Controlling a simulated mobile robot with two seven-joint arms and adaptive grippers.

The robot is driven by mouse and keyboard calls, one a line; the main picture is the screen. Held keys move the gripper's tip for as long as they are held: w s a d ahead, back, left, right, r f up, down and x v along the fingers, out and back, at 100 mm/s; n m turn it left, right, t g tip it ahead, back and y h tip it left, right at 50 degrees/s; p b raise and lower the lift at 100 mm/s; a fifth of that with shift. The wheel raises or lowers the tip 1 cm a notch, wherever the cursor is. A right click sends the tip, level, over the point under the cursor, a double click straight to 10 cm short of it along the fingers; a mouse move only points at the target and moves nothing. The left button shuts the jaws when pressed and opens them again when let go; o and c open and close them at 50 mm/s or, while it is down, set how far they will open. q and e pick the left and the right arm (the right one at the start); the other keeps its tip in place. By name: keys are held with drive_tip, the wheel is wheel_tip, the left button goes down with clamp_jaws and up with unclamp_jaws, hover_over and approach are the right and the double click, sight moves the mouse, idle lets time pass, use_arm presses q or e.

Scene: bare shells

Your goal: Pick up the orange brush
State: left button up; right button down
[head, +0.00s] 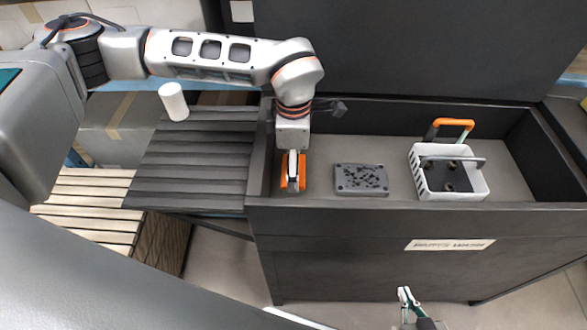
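An orange brush (301,174) shows at the left end of the sunken wash basin, on both sides of my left gripper. My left gripper (292,181) points down over it from above and hides its middle. The fingers are seen nearly end-on, so I cannot tell whether they are closed on the brush or whether it is off the floor. My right gripper (405,291) is low in front of the basin's front panel, well away from the brush. Its fingers look apart, with nothing between them.
A grey plate with dark holes (361,180) lies on the basin floor. The basin's walls (400,206) surround the brush.

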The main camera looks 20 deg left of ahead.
use_arm(q)
drive_tip(key=shift+r, duration=0.5)
wheel_tip(320, 180, up, 19)
drive_tip(key=shift+p, duration=0.3)
